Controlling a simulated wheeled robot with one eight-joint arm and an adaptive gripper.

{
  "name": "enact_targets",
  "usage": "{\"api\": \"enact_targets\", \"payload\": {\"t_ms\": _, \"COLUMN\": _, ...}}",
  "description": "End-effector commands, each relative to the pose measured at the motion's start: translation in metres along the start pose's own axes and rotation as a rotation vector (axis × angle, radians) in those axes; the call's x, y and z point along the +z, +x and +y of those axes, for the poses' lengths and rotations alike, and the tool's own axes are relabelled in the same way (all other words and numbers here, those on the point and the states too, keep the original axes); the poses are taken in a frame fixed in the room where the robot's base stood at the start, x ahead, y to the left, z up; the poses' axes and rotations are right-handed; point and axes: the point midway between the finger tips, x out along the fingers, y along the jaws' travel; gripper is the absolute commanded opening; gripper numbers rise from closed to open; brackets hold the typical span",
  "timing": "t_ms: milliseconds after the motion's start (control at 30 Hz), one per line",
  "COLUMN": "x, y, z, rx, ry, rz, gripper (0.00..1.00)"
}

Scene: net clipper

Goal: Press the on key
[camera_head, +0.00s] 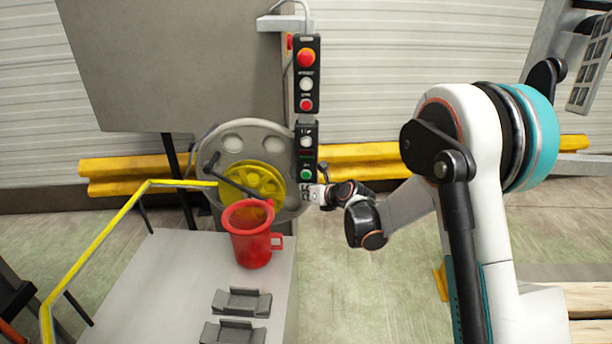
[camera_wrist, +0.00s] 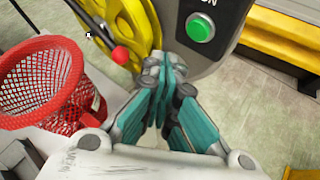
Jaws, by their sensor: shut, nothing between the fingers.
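The on key is a round green button on the lower control box (camera_head: 306,151). In the wrist view the green button (camera_wrist: 200,27) sits at the top centre, under the letters "ON". The key also shows in the head view (camera_head: 306,174) at the bottom of the box. My gripper (camera_wrist: 165,65) is shut and empty, with teal finger pads together. Its tips are below and left of the green button in the wrist view, close to the box's lower edge. I cannot tell whether they touch the box. In the head view the gripper's tips are partly unclear beside the box.
A red mesh basket (camera_head: 250,245) stands on the grey table (camera_head: 175,275) at left. A yellow wheel (camera_head: 262,181) and a red-tipped lever (camera_wrist: 120,55) are beside the box. An upper box (camera_head: 307,75) carries red buttons. Open floor lies right of the table.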

Motion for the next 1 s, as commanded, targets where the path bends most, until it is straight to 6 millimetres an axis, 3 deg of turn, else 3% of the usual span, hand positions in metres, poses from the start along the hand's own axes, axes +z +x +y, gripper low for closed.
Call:
{"api": "enact_targets", "payload": {"t_ms": 333, "x": 0.015, "y": 0.020, "z": -0.015, "rx": 0.000, "ry": 0.000, "rz": 0.000, "gripper": 0.00}}
{"api": "enact_targets", "payload": {"t_ms": 1000, "x": 0.016, "y": 0.022, "z": -0.016, "rx": 0.000, "ry": 0.000, "rz": 0.000, "gripper": 0.00}}
